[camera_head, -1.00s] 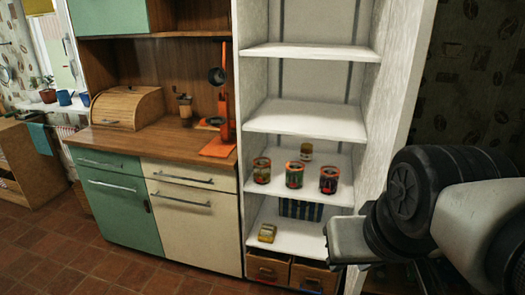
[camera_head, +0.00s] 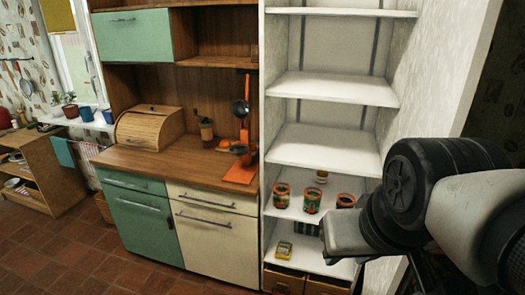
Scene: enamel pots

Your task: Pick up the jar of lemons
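Three jars with orange-red rims stand on a white shelf in the head view: a left one (camera_head: 282,196), a middle one (camera_head: 312,200) and a right one (camera_head: 346,201). A smaller jar with a yellowish top (camera_head: 321,177) stands behind them. Labels and contents are too small to read, so I cannot tell which holds lemons. My arm reaches in from the right edge, and its grey end part appears just below the right jar. No gripper fingers can be made out.
The white shelf unit (camera_head: 333,90) has empty upper shelves. A yellow item (camera_head: 284,250) lies on the shelf below the jars, above wooden drawers (camera_head: 283,281). A green and cream cabinet (camera_head: 214,232) stands left, with a bread box (camera_head: 150,128) on its counter. The tiled floor (camera_head: 80,250) in front is clear.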

